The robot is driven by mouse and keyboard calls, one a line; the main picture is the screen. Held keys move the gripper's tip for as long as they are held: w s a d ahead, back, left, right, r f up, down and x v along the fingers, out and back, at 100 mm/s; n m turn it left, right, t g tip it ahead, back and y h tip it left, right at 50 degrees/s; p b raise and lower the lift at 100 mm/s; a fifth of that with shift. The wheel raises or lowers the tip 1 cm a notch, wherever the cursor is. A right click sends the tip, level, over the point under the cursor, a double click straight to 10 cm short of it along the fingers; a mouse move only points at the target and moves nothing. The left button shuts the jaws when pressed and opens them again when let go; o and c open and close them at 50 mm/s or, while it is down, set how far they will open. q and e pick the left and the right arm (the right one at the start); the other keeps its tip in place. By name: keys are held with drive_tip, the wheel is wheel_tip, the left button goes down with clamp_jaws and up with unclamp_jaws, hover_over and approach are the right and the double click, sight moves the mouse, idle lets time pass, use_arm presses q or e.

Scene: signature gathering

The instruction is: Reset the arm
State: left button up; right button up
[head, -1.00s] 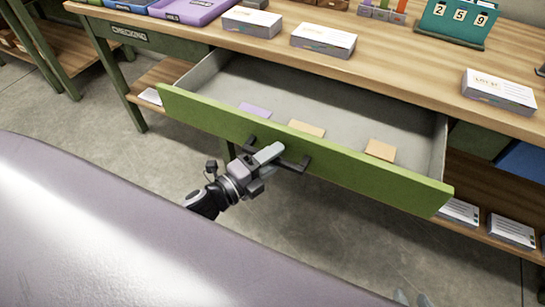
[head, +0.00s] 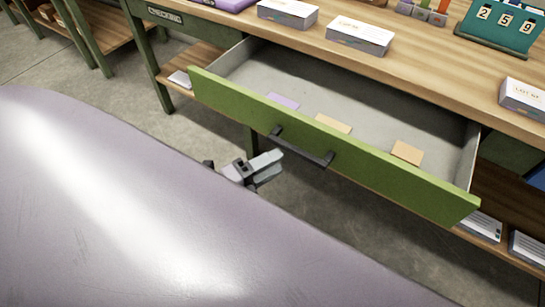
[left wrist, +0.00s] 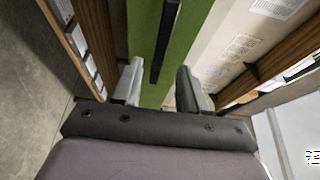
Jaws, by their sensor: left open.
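My left gripper (head: 272,168) is in front of the green drawer front (head: 350,156), just left of and below its dark handle (head: 302,147) in the head view. It is open and empty, apart from the handle. In the left wrist view its two fingers (left wrist: 160,90) stand apart, with the green drawer front (left wrist: 145,40) and dark handle (left wrist: 166,40) beyond them. The drawer is pulled out. Inside lie a purple card (head: 283,101) and two tan cards (head: 333,124) (head: 407,152). My right gripper is not in view.
The wooden desktop (head: 425,62) holds white boxes (head: 360,35), a teal number display (head: 502,22) and a purple tray (head: 222,3). A lower shelf (head: 500,250) holds more boxes. Open concrete floor (head: 130,115) lies to the left. My own purple-grey body covers the lower left.

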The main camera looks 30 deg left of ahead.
use_arm(q)
drive_tip(key=s+n+g+y+p, duration=0.2)
drive_tip(key=s+n+p, duration=0.3)
drive_tip(key=n, duration=0.5)
drive_tip(key=s+d+n+g+y+p, duration=0.1)
drive_tip(key=s+n+g+y+p, duration=0.2)
drive_tip(key=n+p, duration=0.4)
drive_tip(key=s+n+g, duration=0.1)
drive_tip(key=s+n, duration=0.1)
drive_tip(key=n, duration=0.1)
drive_tip(key=shift+d+r+n, duration=0.25)
drive_tip(key=shift+r+n, duration=0.05)
drive_tip(key=shift+r, duration=0.05)
